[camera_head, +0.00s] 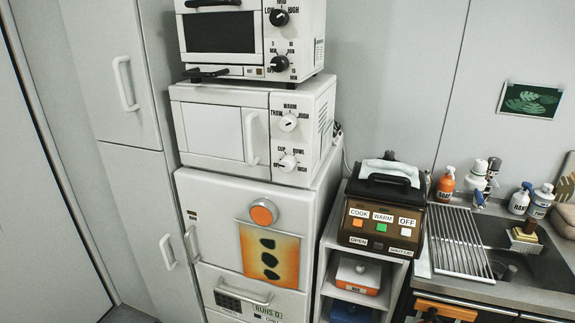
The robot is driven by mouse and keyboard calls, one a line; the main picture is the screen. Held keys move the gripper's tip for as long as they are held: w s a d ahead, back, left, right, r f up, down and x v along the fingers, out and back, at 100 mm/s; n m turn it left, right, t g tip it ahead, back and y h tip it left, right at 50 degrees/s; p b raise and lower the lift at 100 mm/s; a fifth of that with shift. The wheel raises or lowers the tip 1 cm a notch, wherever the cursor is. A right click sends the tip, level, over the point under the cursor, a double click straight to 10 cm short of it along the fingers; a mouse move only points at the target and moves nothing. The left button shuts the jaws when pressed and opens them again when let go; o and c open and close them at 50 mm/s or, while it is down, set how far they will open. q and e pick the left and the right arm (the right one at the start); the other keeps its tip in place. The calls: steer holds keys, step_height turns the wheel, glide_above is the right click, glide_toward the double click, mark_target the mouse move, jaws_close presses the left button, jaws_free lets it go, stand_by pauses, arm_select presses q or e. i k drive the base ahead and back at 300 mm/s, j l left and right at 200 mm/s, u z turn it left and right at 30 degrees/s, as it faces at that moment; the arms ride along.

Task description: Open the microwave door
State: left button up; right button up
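The white microwave (250,128) stands in the appliance stack, between a toaster oven above and a white fridge-like unit below. Its door (212,131) looks shut, flush with the front. A white vertical handle (251,137) is on the door's right side, beside the control panel. The panel has an upper knob (288,123) marked THAW, WARM and HIGH, and a lower knob (288,162) marked CUP and BOWL. I cannot make out either of my grippers in the head view, and nothing is seen touching the microwave.
The toaster oven (222,33) has a dark handle jutting just above the microwave. A tall white cabinet (126,110) stands close at left. The fridge-like unit (220,205) carries an orange knob. At right are a cooker (384,215) on a shelf and a sink counter with bottles.

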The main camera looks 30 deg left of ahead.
mark_target(213, 132)
steer(key=k+l+u, duration=0.1)
steer(key=u, duration=1.35)
